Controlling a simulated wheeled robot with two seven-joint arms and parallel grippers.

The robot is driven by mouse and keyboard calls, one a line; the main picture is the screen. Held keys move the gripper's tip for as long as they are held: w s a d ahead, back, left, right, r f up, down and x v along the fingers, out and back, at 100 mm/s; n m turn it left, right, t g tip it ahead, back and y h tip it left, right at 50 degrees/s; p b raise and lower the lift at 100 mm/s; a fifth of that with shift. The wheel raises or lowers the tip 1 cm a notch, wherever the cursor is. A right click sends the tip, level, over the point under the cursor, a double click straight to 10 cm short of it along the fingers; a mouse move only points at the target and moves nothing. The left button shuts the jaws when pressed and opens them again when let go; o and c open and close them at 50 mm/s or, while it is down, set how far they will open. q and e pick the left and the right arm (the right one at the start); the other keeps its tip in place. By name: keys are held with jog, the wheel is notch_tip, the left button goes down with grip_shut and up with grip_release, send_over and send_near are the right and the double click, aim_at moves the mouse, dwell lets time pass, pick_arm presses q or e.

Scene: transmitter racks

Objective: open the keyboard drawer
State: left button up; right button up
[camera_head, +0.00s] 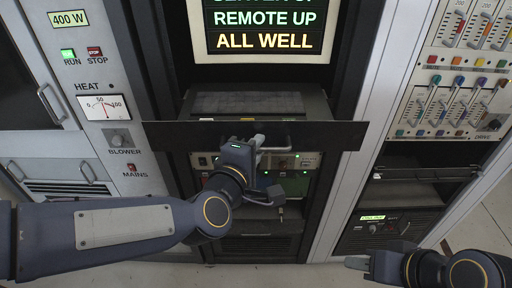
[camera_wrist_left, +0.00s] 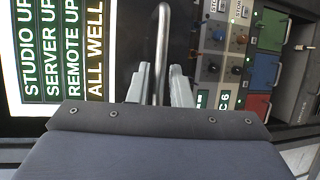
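The keyboard drawer shows in the head view as a wide dark front panel (camera_head: 185,136) across the middle rack, with a dark flat surface (camera_head: 245,103) behind it. Its metal bar handle (camera_head: 277,149) is partly hidden by my left gripper (camera_head: 258,142). In the left wrist view the handle (camera_wrist_left: 161,40) runs between the two fingers of my left gripper (camera_wrist_left: 163,82). The fingers are apart, with a visible gap beside the bar. My right gripper (camera_head: 357,263) is low at the right, away from the drawer; its finger gap is not clear.
A status screen (camera_head: 265,30) is above the drawer. Below it are rack units with knobs and coloured modules (camera_head: 297,183). A transmitter cabinet with a meter (camera_head: 103,106) stands left, and a panel of coloured sliders (camera_head: 440,103) stands right. Bare floor shows at the lower right.

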pick_arm(q)
jog(key=v, duration=0.8)
jog(key=shift+p, duration=0.4)
jog(key=shift+w, duration=0.1)
jog(key=s+a+f+m+g+y, duration=0.1)
jog(key=s+a+f+m+g, duration=0.3)
jog(key=a, duration=0.5)
jog(key=s+a+f+m+g+y, duration=0.1)
jog(key=s+a+f+m+g, duration=0.4)
jog(key=s+a+f+m, duration=0.2)
jog(key=shift+s+a+m, duration=0.8)
jog(key=shift+s+a, duration=0.1)
jog(key=shift+s, duration=0.1)
jog(key=shift+f, duration=0.15)
jog(key=shift+c, duration=0.5)
